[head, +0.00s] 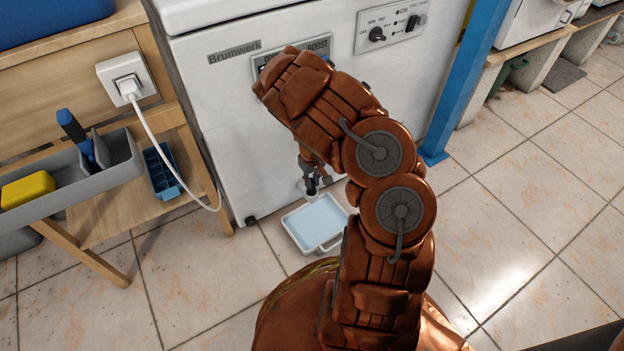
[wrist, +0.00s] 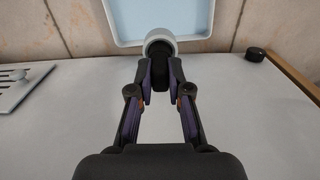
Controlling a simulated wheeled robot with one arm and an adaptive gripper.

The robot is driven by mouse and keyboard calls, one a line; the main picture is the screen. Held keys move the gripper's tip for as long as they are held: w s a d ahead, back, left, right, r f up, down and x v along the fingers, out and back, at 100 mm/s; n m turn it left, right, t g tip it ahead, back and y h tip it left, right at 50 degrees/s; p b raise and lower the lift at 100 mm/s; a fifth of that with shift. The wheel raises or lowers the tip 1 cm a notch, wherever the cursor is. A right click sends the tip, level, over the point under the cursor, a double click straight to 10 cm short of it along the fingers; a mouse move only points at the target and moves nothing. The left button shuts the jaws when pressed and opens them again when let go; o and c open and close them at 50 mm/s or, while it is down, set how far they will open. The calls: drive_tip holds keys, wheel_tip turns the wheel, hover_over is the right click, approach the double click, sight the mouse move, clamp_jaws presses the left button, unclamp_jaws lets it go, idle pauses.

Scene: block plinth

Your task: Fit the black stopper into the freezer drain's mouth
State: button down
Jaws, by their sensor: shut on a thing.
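My gripper (head: 313,184) is low in front of the white freezer (head: 222,100), above the tray. In the wrist view my gripper (wrist: 160,82) is shut on the black stopper (wrist: 160,68), its fingers on both sides of it. The freezer drain (wrist: 160,38) shows there as a pale round ring directly beyond the stopper. The stopper's far end overlaps the ring's near edge. I cannot tell whether it touches the ring or is inside it. In the head view the stopper is too small and covered to make out clearly.
A white tray (head: 345,245) with a pale blue inside lies on the floor below the drain. A cable runs from a plug (head: 129,87) down left of the freezer. A wooden bench with a grey tool caddy (head: 90,178) stands left, a blue post (head: 455,90) right.

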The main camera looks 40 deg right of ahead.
drive_tip(key=shift+f+b, duration=0.45)
drive_tip(key=shift+f, duration=0.6)
drive_tip(key=c, duration=1)
unclamp_jaws()
drive_tip(key=o, duration=0.5)
drive_tip(key=shift+c, duration=0.2)
drive_tip(key=shift+r, duration=0.1)
drive_tip(key=shift+r+p, duration=1.05)
drive_tip(key=shift+r, duration=1.4)
